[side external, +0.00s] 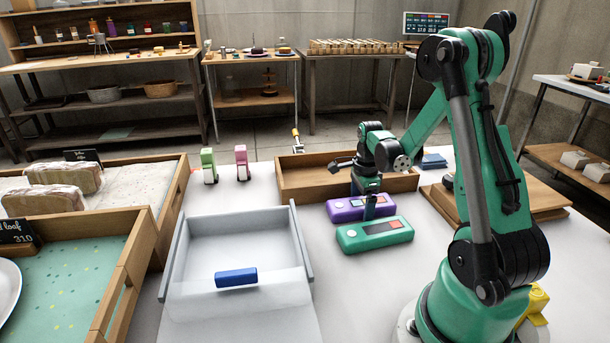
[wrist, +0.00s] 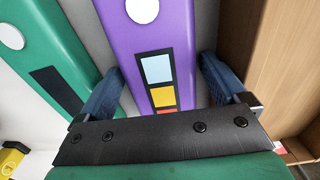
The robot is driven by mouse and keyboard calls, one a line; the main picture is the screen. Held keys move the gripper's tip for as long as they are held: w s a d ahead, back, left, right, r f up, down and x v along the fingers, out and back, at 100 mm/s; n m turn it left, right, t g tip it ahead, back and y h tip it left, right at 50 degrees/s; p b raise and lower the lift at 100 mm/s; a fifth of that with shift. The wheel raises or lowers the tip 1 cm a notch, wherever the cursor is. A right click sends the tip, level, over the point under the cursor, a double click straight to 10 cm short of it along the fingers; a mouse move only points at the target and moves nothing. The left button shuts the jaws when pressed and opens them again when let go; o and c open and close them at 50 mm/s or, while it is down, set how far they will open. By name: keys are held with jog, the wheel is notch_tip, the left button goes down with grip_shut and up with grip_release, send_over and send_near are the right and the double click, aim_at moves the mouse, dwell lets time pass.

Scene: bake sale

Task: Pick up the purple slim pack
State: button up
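The purple slim pack (side external: 345,209) lies flat on the white table, between a green slim pack (side external: 376,235) and a wooden tray. My gripper (side external: 369,203) points down over its right part. In the wrist view the purple pack (wrist: 165,45) runs between the two blue fingers of my gripper (wrist: 160,85), one finger on each side. The fingers are apart, and a narrow gap shows beside the right finger. I cannot tell whether the left finger touches the pack. The green pack (wrist: 50,50) lies just outside the left finger.
The empty wooden tray (side external: 310,182) stands close behind the purple pack. A grey open drawer or tray (side external: 174,262) with a blue block (side external: 236,277) lies to the left. Pink (side external: 241,163) and green (side external: 209,165) upright items stand farther back. A yellow object (side external: 537,302) is near my base.

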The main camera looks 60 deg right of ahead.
jog(key=c, duration=1.2)
jog(key=shift+r, duration=0.1)
